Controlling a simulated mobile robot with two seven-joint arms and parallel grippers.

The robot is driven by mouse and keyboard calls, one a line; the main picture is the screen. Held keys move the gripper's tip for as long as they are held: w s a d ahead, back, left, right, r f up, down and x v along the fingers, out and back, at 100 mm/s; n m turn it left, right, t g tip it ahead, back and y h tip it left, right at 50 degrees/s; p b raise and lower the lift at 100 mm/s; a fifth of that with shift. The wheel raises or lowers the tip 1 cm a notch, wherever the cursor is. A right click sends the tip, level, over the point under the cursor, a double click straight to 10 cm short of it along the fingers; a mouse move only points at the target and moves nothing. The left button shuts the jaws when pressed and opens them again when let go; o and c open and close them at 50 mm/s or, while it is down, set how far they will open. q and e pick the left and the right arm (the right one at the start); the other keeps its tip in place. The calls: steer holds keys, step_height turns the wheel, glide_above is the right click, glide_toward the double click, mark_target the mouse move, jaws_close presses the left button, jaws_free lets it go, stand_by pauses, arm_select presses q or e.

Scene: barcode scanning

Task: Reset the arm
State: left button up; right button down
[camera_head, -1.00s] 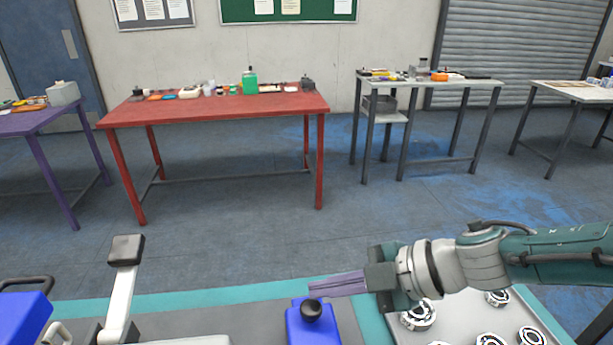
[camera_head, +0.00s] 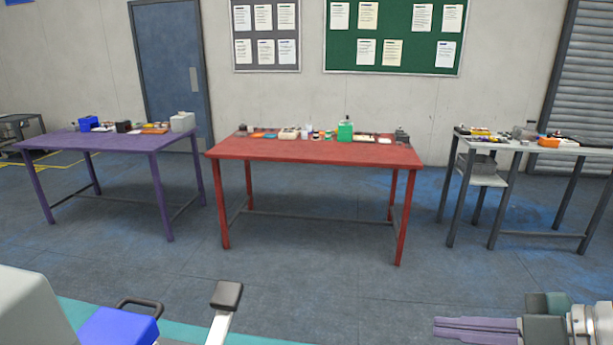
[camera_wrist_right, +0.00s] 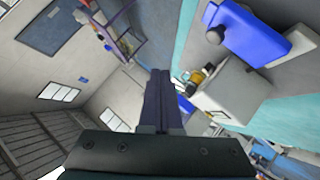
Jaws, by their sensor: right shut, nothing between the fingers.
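My right gripper (camera_head: 437,329) comes in at the bottom right of the head view. Its purple fingers point left and are pressed together with nothing between them. In the right wrist view the same shut fingers (camera_wrist_right: 157,84) stand in the middle of the picture. My left gripper does not show in either view.
A blue block-like part (camera_head: 118,327) and a pale lever with a dark pad (camera_head: 226,295) stand at the bottom left. A blue piece with a dark knob (camera_wrist_right: 262,35) shows in the wrist view. A purple table (camera_head: 95,142), red table (camera_head: 310,152) and grey table (camera_head: 560,149) stand beyond open floor.

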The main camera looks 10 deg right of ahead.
steer(key=a+r+m+t+h, duration=0.2)
steer(key=a+m+t+h, duration=0.15)
steer(key=a+m, duration=0.4)
steer(key=s+d+r+m+g+h, duration=0.15)
steer(key=s+m+g, duration=0.25)
steer(key=s, duration=0.6)
steer(key=s+d+m+g+h, duration=0.25)
steer(key=s+m+g, duration=0.2)
steer(key=s, duration=0.65)
step_height(320, 180, up, 26)
steer(key=p, duration=2.5)
steer(key=shift+w+a+f+n, duration=0.25)
steer(key=shift+a+n, duration=0.1)
steer(key=shift+n, duration=0.05)
